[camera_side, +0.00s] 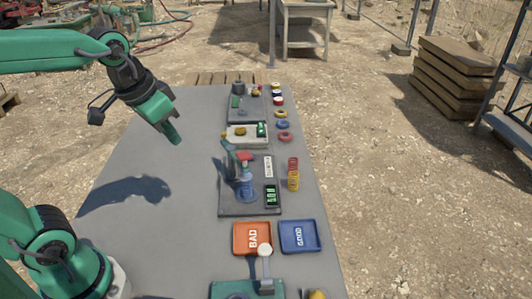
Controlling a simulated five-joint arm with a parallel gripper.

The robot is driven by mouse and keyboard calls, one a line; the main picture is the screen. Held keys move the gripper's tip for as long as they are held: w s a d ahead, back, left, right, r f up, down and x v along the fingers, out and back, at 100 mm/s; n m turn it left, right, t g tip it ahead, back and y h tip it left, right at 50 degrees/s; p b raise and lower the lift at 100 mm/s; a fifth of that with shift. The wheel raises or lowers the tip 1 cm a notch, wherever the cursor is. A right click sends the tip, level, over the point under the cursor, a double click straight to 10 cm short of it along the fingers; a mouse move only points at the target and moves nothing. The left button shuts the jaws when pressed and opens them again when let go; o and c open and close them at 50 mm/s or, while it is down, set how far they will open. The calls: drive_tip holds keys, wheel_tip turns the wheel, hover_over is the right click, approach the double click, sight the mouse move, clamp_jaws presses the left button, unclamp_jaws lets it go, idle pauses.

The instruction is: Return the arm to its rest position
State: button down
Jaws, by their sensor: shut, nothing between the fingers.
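My gripper (174,139) hangs in the air above the left part of the grey table, pointing down and to the right. Its fingers look shut with nothing held. My green arm (50,50) reaches in from the left edge, and its shadow falls on the bare table top. The gripper is apart from every object on the table.
Along the table's (150,225) right side stand an orange BAD tray (240,248), a blue GOOD tray (312,247), a device with a blue-and-red column (244,185), a white unit (236,142) and several coloured rings (283,125). The table's left half is clear.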

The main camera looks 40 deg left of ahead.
drive_tip(key=shift+n+t, duration=0.4)
drive_tip(key=shift+t, duration=0.3)
drive_tip(key=s, duration=0.1)
drive_tip(key=s+f, duration=0.1)
drive_tip(key=s, duration=0.3)
drive_tip(key=shift+a+f, duration=0.2)
drive_tip(key=shift+f, duration=0.2)
